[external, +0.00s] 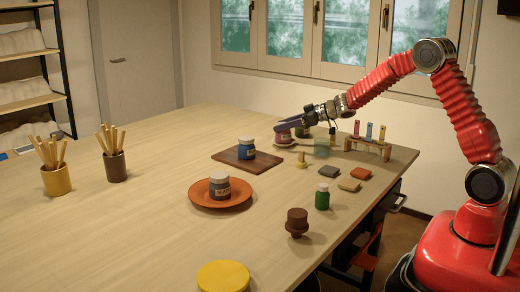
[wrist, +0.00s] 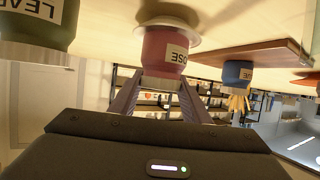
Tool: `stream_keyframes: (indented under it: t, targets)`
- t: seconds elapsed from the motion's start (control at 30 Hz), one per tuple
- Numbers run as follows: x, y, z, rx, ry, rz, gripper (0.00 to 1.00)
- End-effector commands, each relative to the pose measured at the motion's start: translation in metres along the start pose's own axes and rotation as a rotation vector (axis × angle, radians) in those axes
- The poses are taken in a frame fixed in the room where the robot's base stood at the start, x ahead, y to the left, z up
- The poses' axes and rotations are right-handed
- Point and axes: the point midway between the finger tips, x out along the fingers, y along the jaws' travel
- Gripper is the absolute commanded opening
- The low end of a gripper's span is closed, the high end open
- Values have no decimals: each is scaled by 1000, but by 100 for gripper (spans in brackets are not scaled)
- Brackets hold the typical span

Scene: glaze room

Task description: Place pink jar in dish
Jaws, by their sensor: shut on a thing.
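The pink jar (external: 284,136), with a white label, is at the far side of the table, partly covered by my gripper (external: 284,128). It also shows in the wrist view (wrist: 158,50), upside down there, with its lid end between my fingers. My gripper is shut on the pink jar from above. A pale cream dish (external: 283,144) lies directly under the jar, and its rim shows around the jar's base in the wrist view (wrist: 190,38). I cannot tell whether the jar's base touches the dish or hovers just above it.
A dark green jar (wrist: 40,25) stands close beside. A blue jar (external: 246,148) is on a wooden board (external: 228,156). An orange plate (external: 240,202) holds a grey jar (external: 220,187). A tube rack (external: 368,146) and several small tiles are right.

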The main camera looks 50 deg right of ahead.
Motion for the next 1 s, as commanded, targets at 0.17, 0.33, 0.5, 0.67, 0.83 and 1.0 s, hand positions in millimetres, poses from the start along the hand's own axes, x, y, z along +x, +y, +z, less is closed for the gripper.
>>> stream_keyframes:
  t: [0.17, 0.33, 0.5, 0.67, 0.83, 1.0]
  targets:
    - [1, 0, 2, 0, 1, 0, 14]
    - [2, 0, 6, 0, 0, -1, 14]
    - [3, 0, 7, 0, -1, -1, 48]
    - [3, 0, 7, 0, 0, -1, 60]
    - [3, 0, 7, 0, 0, 0, 62]
    - [2, 0, 5, 0, 0, 0, 62]
